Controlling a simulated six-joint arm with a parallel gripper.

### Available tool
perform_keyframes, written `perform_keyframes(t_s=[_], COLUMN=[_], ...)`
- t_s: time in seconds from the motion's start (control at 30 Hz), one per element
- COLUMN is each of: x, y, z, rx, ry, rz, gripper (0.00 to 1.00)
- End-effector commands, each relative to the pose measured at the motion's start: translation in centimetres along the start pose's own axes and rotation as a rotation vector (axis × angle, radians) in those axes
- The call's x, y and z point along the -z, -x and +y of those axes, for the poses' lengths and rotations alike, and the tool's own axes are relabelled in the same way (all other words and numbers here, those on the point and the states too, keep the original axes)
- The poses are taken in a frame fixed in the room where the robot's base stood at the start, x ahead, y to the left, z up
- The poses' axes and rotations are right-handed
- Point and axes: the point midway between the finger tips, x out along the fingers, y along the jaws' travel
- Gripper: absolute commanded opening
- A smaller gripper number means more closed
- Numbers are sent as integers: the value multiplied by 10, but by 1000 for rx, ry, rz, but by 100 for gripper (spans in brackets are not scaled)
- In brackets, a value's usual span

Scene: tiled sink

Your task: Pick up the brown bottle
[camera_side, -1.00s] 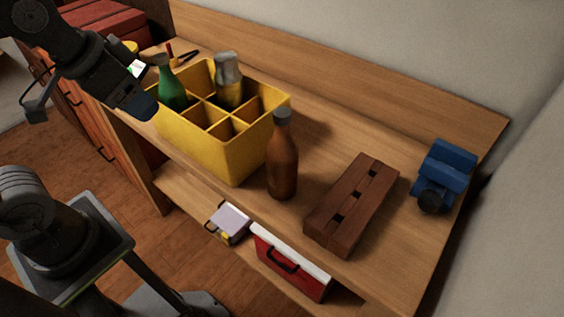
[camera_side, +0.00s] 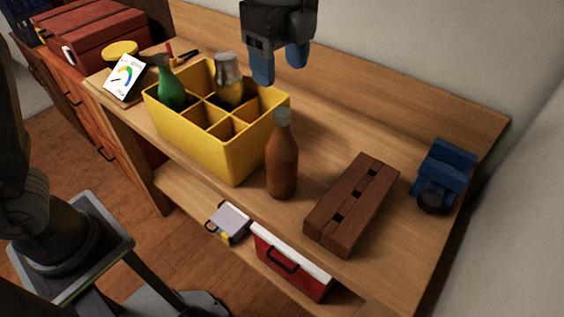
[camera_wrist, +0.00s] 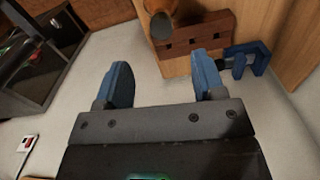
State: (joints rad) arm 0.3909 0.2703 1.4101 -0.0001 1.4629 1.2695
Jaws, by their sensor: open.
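The brown bottle (camera_side: 282,160) stands upright on the wooden bench, just right of the yellow crate (camera_side: 205,148). In the wrist view a bottle (camera_wrist: 161,20), apparently the brown one, shows at the top edge, partly cut off, beyond the fingertips. My gripper (camera_side: 278,68) is open and empty, with blue fingers pointing down. In the side view it appears above and behind the crate and the brown bottle, apart from both. In the wrist view my gripper (camera_wrist: 158,80) has a wide gap between its fingers.
A brown slotted block (camera_side: 352,205) lies right of the brown bottle. A blue vise (camera_side: 443,178) sits at the bench's right end. A red-and-white box (camera_side: 290,262) is on the lower shelf.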

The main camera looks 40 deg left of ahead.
Motion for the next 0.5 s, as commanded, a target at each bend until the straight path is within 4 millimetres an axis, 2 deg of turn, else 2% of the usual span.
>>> perform_keyframes(t_s=[0.03, 0.2, 0.5], x=[0, 0, 0], y=[-12, -43, -68], z=[1, 0, 0], rx=[-5, -3, -1], ry=[1, 3, 4], rz=[-1, -1, 0], gripper=[63, 63, 63])
